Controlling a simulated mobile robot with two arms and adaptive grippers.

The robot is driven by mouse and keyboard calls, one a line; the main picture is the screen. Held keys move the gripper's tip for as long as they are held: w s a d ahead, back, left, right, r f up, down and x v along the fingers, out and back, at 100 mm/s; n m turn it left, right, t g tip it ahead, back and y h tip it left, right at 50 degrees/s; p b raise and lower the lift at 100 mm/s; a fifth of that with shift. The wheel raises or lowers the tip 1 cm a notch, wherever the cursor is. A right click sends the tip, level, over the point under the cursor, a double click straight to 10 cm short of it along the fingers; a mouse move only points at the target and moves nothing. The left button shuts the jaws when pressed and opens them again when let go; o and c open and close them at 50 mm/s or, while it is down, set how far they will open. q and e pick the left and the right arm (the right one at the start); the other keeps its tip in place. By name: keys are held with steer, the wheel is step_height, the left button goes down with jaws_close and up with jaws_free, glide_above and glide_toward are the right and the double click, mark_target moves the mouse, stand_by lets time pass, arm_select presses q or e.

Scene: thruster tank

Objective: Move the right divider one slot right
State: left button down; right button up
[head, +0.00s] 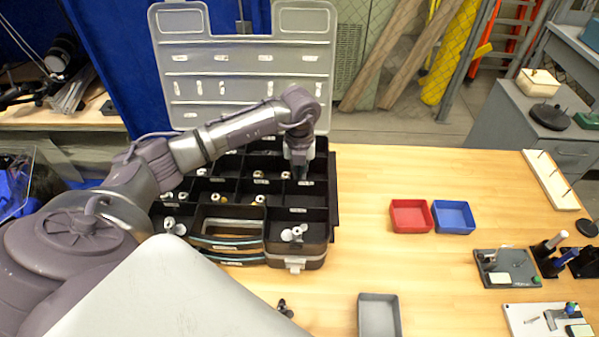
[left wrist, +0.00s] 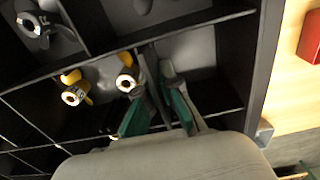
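A dark open organizer case (head: 333,215) with several compartments stands on the table. My left gripper (head: 299,168) reaches down into its right-hand column. In the left wrist view, the two green-padded fingers (left wrist: 160,92) point down on either side of a thin dark divider (left wrist: 150,68). The fingers are a little apart, with the divider between them; I cannot tell whether they touch it. Two yellow-and-white parts, one (left wrist: 126,80) close to the left finger, lie left of the divider. The compartment right of it looks empty. My right gripper is not in view.
The raised grey lid (head: 245,100) stands behind the case. Red (head: 410,216) and blue (head: 453,217) bins lie right of it, with a grey tray (head: 379,315) in front. White parts (head: 293,233) lie in the front right compartment. The table between case and bins is clear.

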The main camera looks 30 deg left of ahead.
arm_select(q)
steer(key=shift+f, duration=0.25)
steer(key=shift+f+b, duration=0.35)
steer(key=shift+b, duration=0.1)
steer(key=c, duration=1.2)
jaws_free()
steer(key=shift+c, duration=0.2)
